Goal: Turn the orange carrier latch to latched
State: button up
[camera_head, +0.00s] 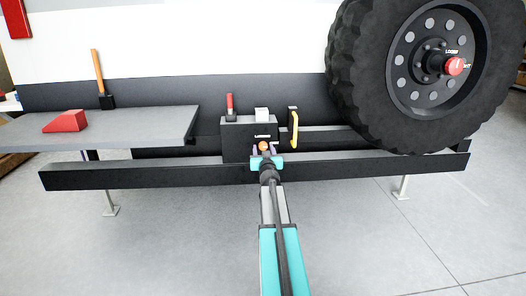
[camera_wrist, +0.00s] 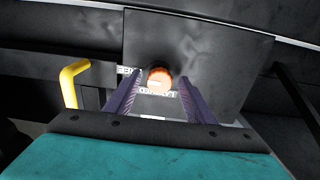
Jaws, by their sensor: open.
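The orange carrier latch (camera_head: 263,145) is a small round knob on the front of a dark box (camera_head: 236,139) at the middle of the chassis. In the wrist view the latch (camera_wrist: 160,80) lies just ahead of my fingertips, with white lettering around it, partly hidden. The lettering is too blurred to tell the latch's setting. My gripper (camera_head: 264,152) reaches up to the box front. Its two purple fingers (camera_wrist: 159,82) are open on either side of the latch, and I see no clear contact.
The spare wheel (camera_head: 395,75) with a red knob is at right. A grey shelf (camera_head: 150,125) with a red wedge (camera_head: 65,121) is at left. A dark beam (camera_head: 130,176) runs below.

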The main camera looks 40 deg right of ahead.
jog(key=shift+w, duration=0.1)
jog(key=c, duration=1.1)
jog(key=shift+o, duration=0.2)
jog(key=shift+n, duration=0.5)
jog(key=n, duration=0.7)
jog(key=shift+d+n, duration=0.1)
jog(key=shift+n, duration=0.3)
jog(key=n, duration=0.4)
jog(key=shift+n, duration=0.3)
jog(key=n, duration=0.4)
jog(key=shift+r, duration=0.1)
jog(key=shift+n, duration=0.4)
